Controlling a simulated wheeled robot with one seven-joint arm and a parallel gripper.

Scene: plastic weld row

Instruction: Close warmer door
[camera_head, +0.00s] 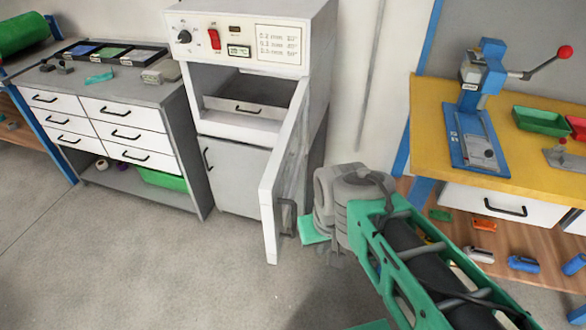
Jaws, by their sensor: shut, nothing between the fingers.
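The warmer (255,60) is a grey cabinet with a white control panel on top. Its upper compartment is open, and a white drawer front with a black handle shows inside. The warmer door (283,170) is a white panel hinged on the right side and swung well out towards me. A dark door handle (288,217) sits low on its right-hand face. My gripper (334,250) is shut and empty, just right of the door's lower free end. Its fingers are partly hidden by my wrist, and I cannot tell whether it touches the door.
A grey drawer cabinet (120,130) with trays on top stands left of the warmer. A yellow workbench (440,130) with a blue lever press (478,110) is at right, above a lower shelf with loose tools. Open floor (170,260) lies in front and left.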

